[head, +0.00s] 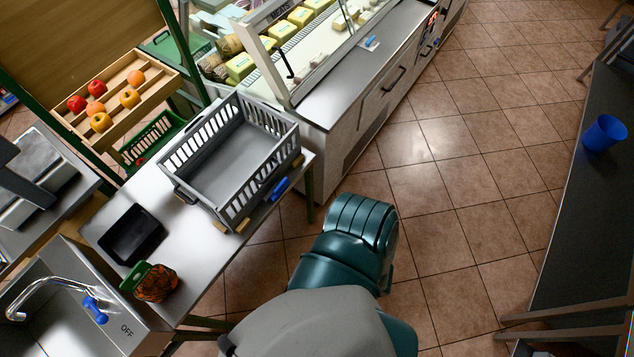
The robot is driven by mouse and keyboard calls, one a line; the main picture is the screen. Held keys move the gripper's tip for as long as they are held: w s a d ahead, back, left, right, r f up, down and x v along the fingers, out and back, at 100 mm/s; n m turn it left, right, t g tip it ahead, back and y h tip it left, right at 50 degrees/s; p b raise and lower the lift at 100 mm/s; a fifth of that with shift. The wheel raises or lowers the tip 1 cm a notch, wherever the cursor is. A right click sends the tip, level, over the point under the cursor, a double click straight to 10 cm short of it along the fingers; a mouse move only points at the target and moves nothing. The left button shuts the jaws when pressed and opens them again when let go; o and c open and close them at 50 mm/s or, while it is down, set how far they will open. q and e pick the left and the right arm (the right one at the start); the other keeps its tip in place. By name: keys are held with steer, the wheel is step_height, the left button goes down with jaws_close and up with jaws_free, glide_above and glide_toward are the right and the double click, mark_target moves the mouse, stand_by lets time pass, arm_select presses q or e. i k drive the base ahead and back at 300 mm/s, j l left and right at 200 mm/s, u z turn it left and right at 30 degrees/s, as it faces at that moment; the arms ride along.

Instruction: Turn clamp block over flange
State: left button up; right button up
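I cannot make out a clamp block or a flange in the head view. A small blue piece (278,188) is at the front side of a grey slatted crate (195,155), beside the table's edge. Another blue piece (95,310) is at the sink, near the curved metal tap (45,285). I cannot tell what either blue piece is. Neither of my grippers is in view.
The crate stands on a metal table (205,235) with a black tray (132,234) and a netted orange item (155,284). A glass display counter (330,95) stands behind. A blue cup (604,133) is on the dark right counter (590,200). Tiled floor (450,180) between is clear.

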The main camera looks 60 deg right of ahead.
mark_target(280, 186)
steer(key=z, duration=1.7)
steer(key=i+j+u, duration=0.15)
steer(key=j, duration=0.25)
steer(key=i, duration=0.1)
